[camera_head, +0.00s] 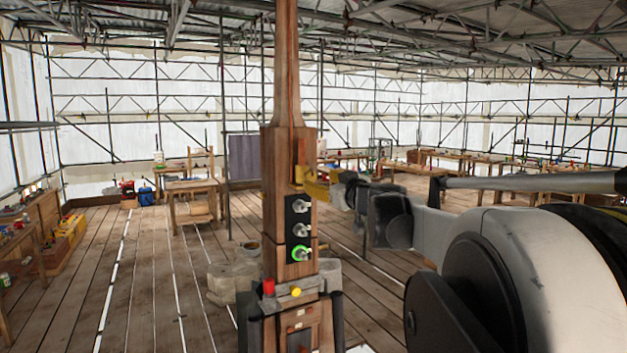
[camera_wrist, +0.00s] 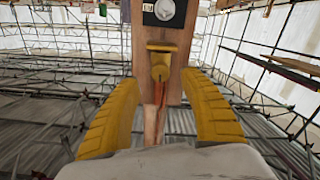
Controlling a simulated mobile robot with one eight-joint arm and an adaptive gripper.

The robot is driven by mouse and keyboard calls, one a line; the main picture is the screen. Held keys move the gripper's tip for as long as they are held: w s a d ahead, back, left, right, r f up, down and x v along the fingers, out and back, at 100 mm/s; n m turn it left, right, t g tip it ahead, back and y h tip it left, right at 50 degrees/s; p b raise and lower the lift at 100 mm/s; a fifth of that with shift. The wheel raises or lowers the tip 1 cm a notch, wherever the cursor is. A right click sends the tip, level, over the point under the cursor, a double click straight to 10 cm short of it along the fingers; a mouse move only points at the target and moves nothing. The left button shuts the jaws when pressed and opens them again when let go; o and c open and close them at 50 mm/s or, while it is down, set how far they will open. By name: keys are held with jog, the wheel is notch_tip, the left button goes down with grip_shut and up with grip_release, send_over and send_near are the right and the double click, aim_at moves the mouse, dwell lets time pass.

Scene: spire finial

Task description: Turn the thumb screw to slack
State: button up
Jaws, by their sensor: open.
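A wooden spire post (camera_head: 275,150) stands upright in the middle of the head view. A small yellow fitting with a flat crossbar, seemingly the thumb screw (camera_wrist: 161,66), is on the post's face in the wrist view. My gripper (camera_head: 314,186) is at the post's right side in the head view, just above a black panel. In the wrist view my gripper (camera_wrist: 160,82) is open, one yellow finger on each side of the fitting, with gaps visible. The fitting's setting cannot be read. In the head view, the fingers and fitting are hard to tell apart.
The black panel (camera_head: 290,230) carries several-position silver knobs, the lowest ringed green. One knob (camera_wrist: 165,10) shows close by in the wrist view. A red part (camera_head: 268,287) and a yellow knob (camera_head: 296,292) sit lower on the post. Workbenches (camera_head: 191,188) stand farther back on open plank floor.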

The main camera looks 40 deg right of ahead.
jog(key=v, duration=0.6)
